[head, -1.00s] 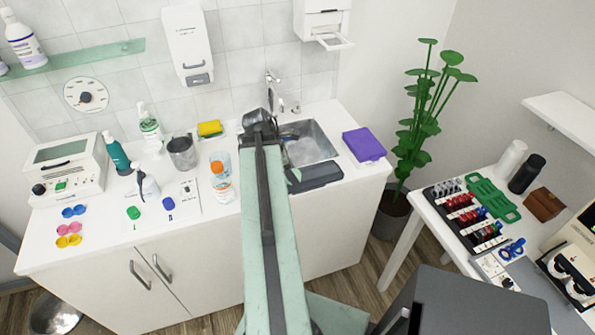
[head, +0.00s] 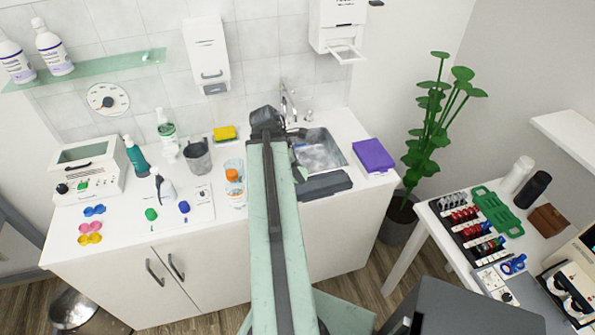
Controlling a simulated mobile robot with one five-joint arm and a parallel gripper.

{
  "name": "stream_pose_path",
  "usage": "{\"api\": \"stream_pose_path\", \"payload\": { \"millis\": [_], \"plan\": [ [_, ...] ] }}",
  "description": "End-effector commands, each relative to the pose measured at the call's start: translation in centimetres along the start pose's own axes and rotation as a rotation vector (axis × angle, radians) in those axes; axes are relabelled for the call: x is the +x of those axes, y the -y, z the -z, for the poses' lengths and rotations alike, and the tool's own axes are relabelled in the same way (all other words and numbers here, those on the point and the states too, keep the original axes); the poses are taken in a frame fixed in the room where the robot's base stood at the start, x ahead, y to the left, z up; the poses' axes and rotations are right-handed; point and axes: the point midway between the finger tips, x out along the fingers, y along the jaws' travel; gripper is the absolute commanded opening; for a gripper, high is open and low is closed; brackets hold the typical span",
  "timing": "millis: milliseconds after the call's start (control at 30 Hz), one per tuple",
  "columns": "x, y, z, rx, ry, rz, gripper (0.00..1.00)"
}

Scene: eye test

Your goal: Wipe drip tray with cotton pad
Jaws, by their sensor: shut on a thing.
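A dark grey shallow tray-like piece (head: 323,186) lies at the counter's front edge, just in front of the sink; it may be the drip tray, but I cannot tell for certain. My mint-green arm reaches up the middle of the head view to a dark joint near the sink's left side. A small mint sliver, probably of my arm, shows beside the tray's left end. My gripper's fingers are hidden behind the arm. I see no cotton pad that I can make out.
The sink (head: 334,160) has a tap behind it. A purple folded pack (head: 373,155) lies to its right. Left of my arm stand a clear cup with something orange (head: 234,175), a grey jug (head: 197,157), bottles and a yellow sponge (head: 224,132). A plant (head: 430,130) stands right.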

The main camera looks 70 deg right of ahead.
Motion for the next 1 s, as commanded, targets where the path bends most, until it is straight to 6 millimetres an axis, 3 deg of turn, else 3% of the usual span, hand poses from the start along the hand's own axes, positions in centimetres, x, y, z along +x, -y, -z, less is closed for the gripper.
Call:
{"api": "stream_pose_path", "payload": {
  "millis": [33, 367, 667, 1000],
  "plan": [
    [-0.8, 0.0, -0.3, 0.0, 0.0, 0.0, 0.15],
    [-0.7, 0.0, -0.3, 0.0, 0.0, 0.0, 0.15],
    [-3.5, 0.0, -1.5, 0.0, 0.0, 0.0, 0.15],
    [-3.2, 0.0, -1.3, 0.0, 0.0, 0.0, 0.15]
  ]
}}
